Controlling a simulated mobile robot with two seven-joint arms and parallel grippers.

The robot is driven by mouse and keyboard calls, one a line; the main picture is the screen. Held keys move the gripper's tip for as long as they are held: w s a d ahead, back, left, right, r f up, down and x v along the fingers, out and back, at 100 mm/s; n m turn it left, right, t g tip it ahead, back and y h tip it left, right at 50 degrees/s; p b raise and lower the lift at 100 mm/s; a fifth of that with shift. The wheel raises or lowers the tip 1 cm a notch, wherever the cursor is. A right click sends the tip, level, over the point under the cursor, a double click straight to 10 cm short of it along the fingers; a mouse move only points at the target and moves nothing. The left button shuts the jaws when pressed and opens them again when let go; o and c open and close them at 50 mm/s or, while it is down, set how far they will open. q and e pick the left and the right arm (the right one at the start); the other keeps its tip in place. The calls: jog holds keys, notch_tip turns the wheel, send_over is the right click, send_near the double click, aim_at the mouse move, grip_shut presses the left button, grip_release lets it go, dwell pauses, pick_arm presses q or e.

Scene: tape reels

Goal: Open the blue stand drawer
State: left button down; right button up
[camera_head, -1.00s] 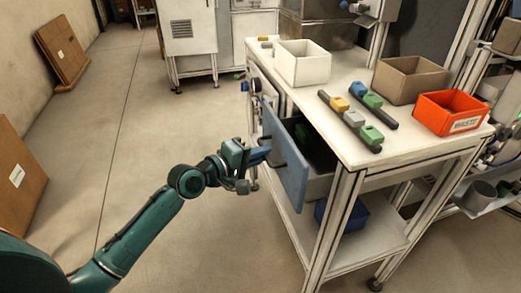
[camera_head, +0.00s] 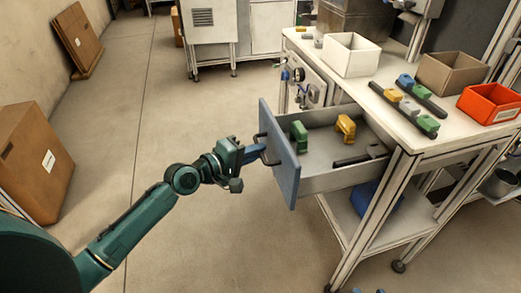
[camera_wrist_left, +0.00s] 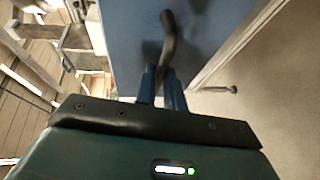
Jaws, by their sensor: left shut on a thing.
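The blue drawer front (camera_head: 280,157) stands well out from the white stand (camera_head: 400,150), and the drawer is open. Inside it lie a green block (camera_head: 299,136), a yellow block (camera_head: 346,127) and a dark bar with a grey piece (camera_head: 360,157). My left gripper (camera_head: 258,152) is at the drawer front, shut on its dark handle (camera_head: 264,143). In the left wrist view, the fingers (camera_wrist_left: 162,88) close around the dark curved handle (camera_wrist_left: 169,40) against the blue panel (camera_wrist_left: 120,40). My right gripper is in no view.
On the stand top are a white bin (camera_head: 350,56), a brown bin (camera_head: 450,72), an orange bin (camera_head: 490,104) and dark rails with coloured blocks (camera_head: 412,108). A blue bin (camera_head: 374,198) sits on the lower shelf.

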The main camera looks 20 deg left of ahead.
pick_arm(q)
jog(key=shift+s+a, duration=0.5)
jog(key=shift+a, duration=0.25)
jog(key=shift+s+a, duration=0.5)
jog(key=shift+a, duration=0.2)
pick_arm(e)
jog(key=shift+s+a+r, duration=0.1)
jog(key=shift+s+r, duration=0.15)
jog(key=shift+r, duration=0.05)
pick_arm(q)
jog(key=c, duration=1.5)
grip_release()
pick_arm(e)
jog(key=shift+s+a+f, duration=0.1)
jog(key=shift+s+f, duration=0.05)
jog(key=shift+f, duration=0.1)
pick_arm(q)
jog(key=b+v, duration=0.2)
jog(key=v, duration=1.1)
pick_arm(e)
jog(key=shift+s+d+r+t, duration=0.15)
jog(key=shift+d+r+t, duration=0.25)
jog(key=shift+r+t, duration=0.1)
